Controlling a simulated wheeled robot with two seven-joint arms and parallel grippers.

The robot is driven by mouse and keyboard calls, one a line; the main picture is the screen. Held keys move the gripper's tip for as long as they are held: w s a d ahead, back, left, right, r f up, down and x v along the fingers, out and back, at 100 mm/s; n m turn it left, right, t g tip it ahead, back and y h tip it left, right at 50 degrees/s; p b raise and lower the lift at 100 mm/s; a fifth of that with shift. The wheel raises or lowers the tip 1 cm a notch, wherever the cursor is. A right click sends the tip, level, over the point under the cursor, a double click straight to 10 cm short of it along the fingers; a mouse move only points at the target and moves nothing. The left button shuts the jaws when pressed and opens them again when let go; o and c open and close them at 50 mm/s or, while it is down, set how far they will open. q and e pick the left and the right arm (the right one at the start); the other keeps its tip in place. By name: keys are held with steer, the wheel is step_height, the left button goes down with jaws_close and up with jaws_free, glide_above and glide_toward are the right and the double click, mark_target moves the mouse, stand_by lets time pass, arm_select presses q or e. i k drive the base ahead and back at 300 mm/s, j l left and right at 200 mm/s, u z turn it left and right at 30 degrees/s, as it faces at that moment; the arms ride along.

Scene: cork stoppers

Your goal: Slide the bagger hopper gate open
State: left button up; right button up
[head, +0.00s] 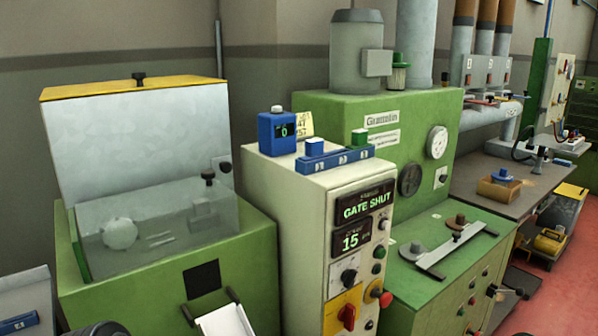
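The bagger on the left is a green cabinet (130,290) with a grey see-through hopper (150,240) on top. A tall pale panel (140,140) with a yellow top edge and a black knob (138,78) stands behind the hopper. Another black knob (208,178) is at the hopper's right side. A black square (201,279) is on the cabinet front, above a white chute-like piece (224,321) cut off by the bottom edge. I cannot tell which part is the gate. The control display (364,206) reads "GATE SHUT". Neither gripper can be made out.
A white control cabinet (290,220) stands right of the bagger, with a blue box (277,133) and a blue rack (335,158) on top. A green machine (440,260) and a workbench (505,178) stand farther right. Red floor (560,290) is open at the far right.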

mark_target(222, 166)
steer(key=k+l+z, duration=0.25)
steer(key=l+z, duration=0.25)
steer(key=l, duration=0.2)
steer(key=l+z, duration=0.25)
steer(key=l, duration=0.15)
steer(key=k, duration=0.05)
